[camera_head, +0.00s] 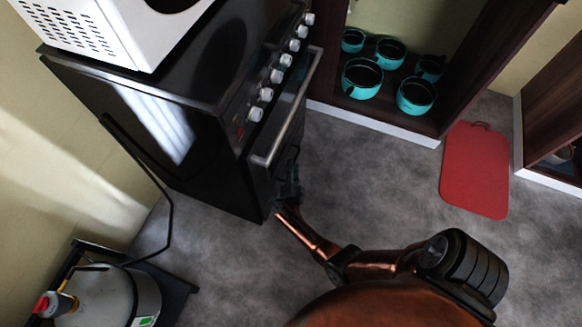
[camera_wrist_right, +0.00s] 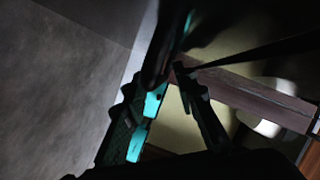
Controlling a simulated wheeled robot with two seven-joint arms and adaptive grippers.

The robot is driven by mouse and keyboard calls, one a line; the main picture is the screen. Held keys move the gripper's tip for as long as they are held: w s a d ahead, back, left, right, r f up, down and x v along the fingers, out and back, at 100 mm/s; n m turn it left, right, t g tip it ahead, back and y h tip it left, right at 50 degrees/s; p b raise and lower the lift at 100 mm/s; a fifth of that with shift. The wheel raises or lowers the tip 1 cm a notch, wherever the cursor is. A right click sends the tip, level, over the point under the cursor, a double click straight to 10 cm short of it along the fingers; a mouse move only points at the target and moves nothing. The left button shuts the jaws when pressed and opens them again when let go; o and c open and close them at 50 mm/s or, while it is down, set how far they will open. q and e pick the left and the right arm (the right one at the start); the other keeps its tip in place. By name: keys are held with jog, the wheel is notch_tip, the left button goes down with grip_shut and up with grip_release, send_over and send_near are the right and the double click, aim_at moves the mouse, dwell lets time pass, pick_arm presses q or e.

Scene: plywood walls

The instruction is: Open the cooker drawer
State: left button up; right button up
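The black cooker (camera_head: 205,130) stands at the left with its front facing right. White knobs (camera_head: 276,75) line its front top edge, and a long silver handle bar (camera_head: 290,110) runs below them. The drawer low on the front is seen very steeply and is dark; I cannot make out how far it stands out. My right gripper (camera_head: 291,188) is low beside the lower front of the cooker. Its fingers with teal pads also show in the right wrist view (camera_wrist_right: 172,85), but their tips are dark and overlap other shapes. I cannot tell whether they touch anything. My left gripper is out of view.
A gas cylinder (camera_head: 105,297) with a black hose stands at the lower left. A cabinet at the top holds several teal pots (camera_head: 362,78). A red board (camera_head: 476,170) lies to the right. A white microwave (camera_head: 110,28) sits on the cooker. Grey floor in between is clear.

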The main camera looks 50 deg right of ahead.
jog(key=shift+c, duration=0.6)
grip_shut()
